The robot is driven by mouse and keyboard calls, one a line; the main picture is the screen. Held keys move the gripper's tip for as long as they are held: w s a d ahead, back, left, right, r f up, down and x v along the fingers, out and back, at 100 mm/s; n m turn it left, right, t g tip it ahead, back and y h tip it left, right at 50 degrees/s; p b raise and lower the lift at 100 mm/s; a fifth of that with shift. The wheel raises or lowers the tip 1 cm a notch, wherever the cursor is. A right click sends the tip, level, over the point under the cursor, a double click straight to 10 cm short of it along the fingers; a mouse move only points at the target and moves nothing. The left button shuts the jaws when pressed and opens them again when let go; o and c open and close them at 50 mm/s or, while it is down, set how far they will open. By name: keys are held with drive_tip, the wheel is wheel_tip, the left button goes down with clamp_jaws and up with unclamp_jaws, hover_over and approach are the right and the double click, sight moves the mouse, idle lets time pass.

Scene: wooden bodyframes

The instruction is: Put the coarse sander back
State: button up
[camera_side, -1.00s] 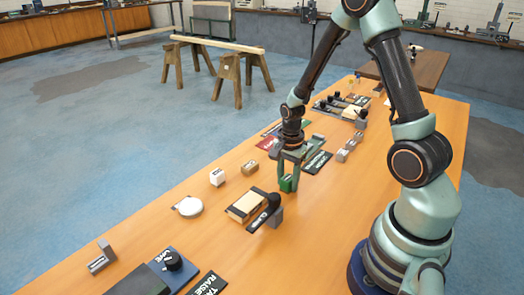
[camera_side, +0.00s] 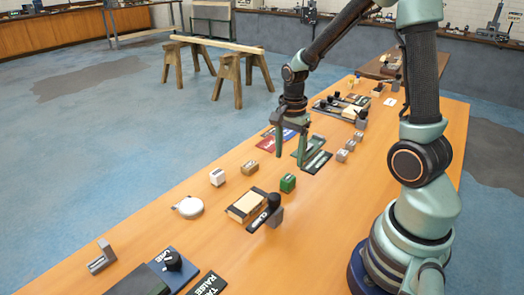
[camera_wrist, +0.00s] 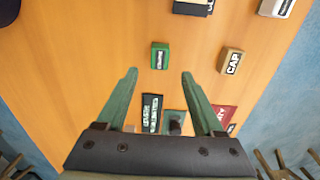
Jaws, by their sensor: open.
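No label that I can read says coarse sander, so I cannot tell for certain which object it is. A small green block (camera_side: 287,183) with a dark label stands on the bench; it also shows in the wrist view (camera_wrist: 160,56), beyond my fingertips. My gripper (camera_side: 290,158) is open and empty, above the bench behind the green block and apart from it. In the wrist view my two fingers (camera_wrist: 159,74) are spread wide with bare bench between their tips. Labelled dark mats (camera_wrist: 152,112) and a red mat (camera_wrist: 224,116) lie below my gripper.
A tan CAP block (camera_wrist: 231,61) and a white block (camera_side: 217,177) stand near the green one. Grey blocks (camera_side: 345,151) stand right.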

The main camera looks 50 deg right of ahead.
drive_tip(key=s+a+r+n+t, duration=0.2)
drive_tip(key=a+r+n, duration=0.3)
drive_tip(key=r+n, duration=0.2)
drive_tip(key=s+a+r+n+t, duration=0.2)
drive_tip(key=a+r+n, duration=0.4)
drive_tip(key=n, duration=0.5)
drive_tip(key=shift+s+a+r+t, duration=0.25)
drive_tip(key=shift+r+t, duration=0.55)
drive_tip(key=shift+r, duration=0.35)
